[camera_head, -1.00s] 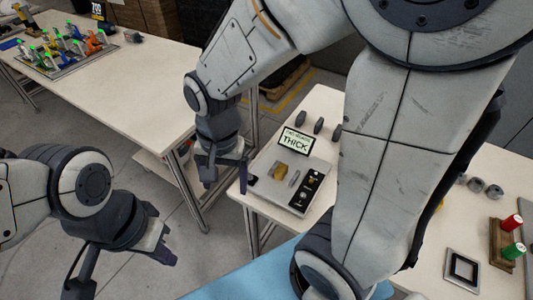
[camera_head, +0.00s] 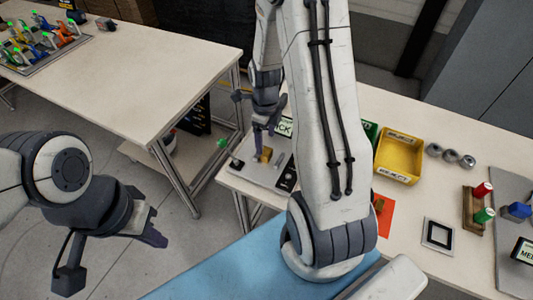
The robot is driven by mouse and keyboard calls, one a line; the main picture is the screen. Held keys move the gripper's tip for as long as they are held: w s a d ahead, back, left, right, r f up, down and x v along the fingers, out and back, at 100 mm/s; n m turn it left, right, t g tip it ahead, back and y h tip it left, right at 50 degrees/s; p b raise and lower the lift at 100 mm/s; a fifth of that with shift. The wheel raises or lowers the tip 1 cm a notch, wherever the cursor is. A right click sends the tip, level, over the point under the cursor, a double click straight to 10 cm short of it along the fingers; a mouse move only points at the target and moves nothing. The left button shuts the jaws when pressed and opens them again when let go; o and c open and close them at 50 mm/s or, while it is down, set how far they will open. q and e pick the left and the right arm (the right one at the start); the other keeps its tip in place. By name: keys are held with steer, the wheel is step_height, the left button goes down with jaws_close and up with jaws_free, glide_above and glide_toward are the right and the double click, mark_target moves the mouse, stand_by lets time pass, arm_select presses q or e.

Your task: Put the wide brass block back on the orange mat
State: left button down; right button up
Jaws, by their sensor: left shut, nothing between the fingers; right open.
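A brass block (camera_head: 264,155) sits on the grey plate of a device (camera_head: 257,173) on the right-hand table. My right gripper (camera_head: 266,131) is open and empty, pointing down just above and beside this block. The orange mat (camera_head: 386,218) lies on the same table, right of my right arm, which hides part of it. A small brownish piece (camera_head: 379,204) shows on the mat beside the arm; I cannot tell what it is. My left gripper (camera_head: 154,237) is shut and empty, over the floor at the left.
A yellow bin (camera_head: 398,157) stands behind the mat, with several grey round parts (camera_head: 450,154) to its right. A black-framed square (camera_head: 438,234) and a wooden rack (camera_head: 473,210) with red and green spools lie further right. The left table (camera_head: 130,85) is mostly clear.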

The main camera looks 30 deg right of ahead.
mark_target(266, 151)
steer(key=shift+d+f+p, duration=0.1)
steer(key=shift+f+p, duration=0.4)
steer(key=shift+f, duration=2.25)
jaws_close()
